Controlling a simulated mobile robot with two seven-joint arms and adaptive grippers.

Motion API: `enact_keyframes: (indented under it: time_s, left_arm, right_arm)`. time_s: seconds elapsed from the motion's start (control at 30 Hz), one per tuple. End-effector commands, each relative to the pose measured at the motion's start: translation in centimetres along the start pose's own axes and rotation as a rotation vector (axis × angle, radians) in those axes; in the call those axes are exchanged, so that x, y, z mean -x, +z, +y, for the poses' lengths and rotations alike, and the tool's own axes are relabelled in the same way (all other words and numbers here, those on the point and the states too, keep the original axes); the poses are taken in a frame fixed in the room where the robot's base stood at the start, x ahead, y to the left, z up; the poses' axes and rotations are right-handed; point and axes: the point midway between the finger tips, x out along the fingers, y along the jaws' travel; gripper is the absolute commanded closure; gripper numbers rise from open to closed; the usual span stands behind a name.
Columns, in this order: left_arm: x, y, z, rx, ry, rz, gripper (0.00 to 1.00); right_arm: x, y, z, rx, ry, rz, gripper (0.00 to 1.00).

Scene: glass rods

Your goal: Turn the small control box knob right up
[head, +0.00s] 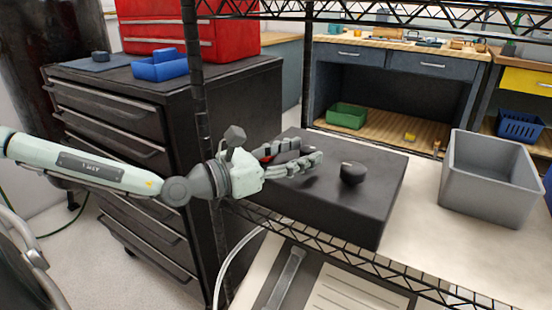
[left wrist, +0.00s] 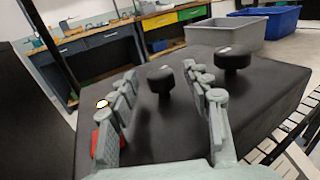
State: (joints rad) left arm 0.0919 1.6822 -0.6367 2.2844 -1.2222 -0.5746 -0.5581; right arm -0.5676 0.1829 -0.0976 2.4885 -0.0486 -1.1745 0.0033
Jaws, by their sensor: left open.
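The control box (head: 330,218) is a low black block on the bench. One round black knob (head: 352,173) with a small pale mark stands on its top in the head view. The left wrist view shows two knobs: a smaller-looking one (left wrist: 160,80) ahead, between the lines of the fingers, and a larger-looking one (left wrist: 232,60) to the right, outside them. My left gripper (head: 305,159) is open and empty above the box, left of the knob seen in the head view. Its fingers (left wrist: 167,88) are spread apart; the smaller-looking knob is probably hidden behind them in the head view. My right gripper is out of view.
A grey bin (head: 490,185) stands right of the box. A black wire-rack post (head: 200,100) and its front rail (head: 370,265) lie close to my left arm. A black drawer cabinet (head: 150,120) with a blue tray (head: 160,67) stands at left. Bare bench shows between box and bin.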

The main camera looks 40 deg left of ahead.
Motion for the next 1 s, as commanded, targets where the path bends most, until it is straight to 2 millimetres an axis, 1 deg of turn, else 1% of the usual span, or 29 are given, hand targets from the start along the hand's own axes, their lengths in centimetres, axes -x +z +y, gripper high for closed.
enact_keyframes:
  time_s: [0.17,0.4,0.53,0.7,1.0]
  left_arm:
    - [2.6,-0.1,0.0,-0.005,-0.003,0.008,0.51]
    - [7.8,0.0,0.0,-0.003,-0.002,0.005,0.51]
    - [9.8,0.0,0.0,-0.001,-0.001,0.003,0.51]
    - [11.2,0.0,-0.1,0.002,-0.002,0.001,0.51]
    - [11.4,0.1,-0.1,0.002,-0.003,0.0,0.5]
  right_arm:
    - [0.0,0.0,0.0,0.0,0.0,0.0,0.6]
    - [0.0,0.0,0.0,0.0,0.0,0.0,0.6]
    - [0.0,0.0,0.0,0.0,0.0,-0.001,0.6]
    - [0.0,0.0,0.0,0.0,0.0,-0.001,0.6]
    - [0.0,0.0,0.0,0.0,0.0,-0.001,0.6]
